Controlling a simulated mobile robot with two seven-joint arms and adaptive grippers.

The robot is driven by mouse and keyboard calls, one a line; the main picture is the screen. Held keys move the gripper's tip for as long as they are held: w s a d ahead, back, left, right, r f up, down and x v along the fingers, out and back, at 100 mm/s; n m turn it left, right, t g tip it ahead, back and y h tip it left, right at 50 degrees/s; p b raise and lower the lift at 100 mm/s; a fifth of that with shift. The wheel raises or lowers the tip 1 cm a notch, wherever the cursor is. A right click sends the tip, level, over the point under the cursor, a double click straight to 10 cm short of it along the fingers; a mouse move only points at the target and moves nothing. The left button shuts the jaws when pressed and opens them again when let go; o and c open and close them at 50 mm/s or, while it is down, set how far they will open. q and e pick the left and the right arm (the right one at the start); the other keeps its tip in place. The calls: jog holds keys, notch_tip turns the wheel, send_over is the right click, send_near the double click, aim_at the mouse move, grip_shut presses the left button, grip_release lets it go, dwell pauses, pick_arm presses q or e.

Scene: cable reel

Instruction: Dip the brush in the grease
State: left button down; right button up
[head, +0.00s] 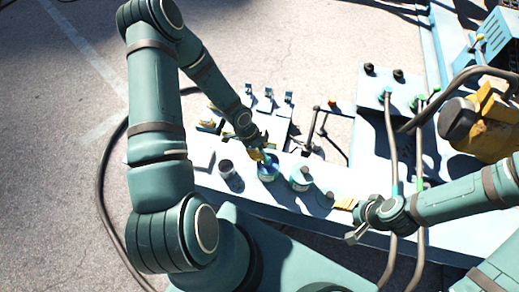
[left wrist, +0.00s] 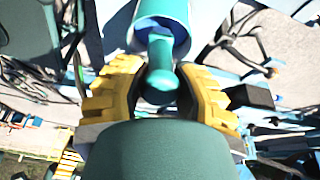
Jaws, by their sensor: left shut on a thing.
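My left gripper (head: 259,155) points down over the bench, shut on the brush. The brush (left wrist: 161,80) has a teal handle, held between the yellow fingers of my left gripper (left wrist: 160,85) in the left wrist view. Its far end meets a teal and blue tin (head: 268,173), which looks like the grease tin. The tin also shows at the top of the left wrist view (left wrist: 178,40). The brush tip is hidden, so I cannot tell how deep it reaches. My right gripper (head: 356,234) is at the bench's front edge; its jaw opening is unclear.
A dark cylinder (head: 226,169) stands left of the tin and a pale green-topped can (head: 301,178) right of it. Several small tools lie behind. Cables run down on the right, near a yellow machine (head: 490,125). A black hose (head: 103,165) curves along the ground at left.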

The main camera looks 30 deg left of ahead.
pick_arm(q)
jog(key=shift+r+p, duration=2.8)
jog(key=shift+r, duration=0.75)
jog(key=shift+f, duration=0.1)
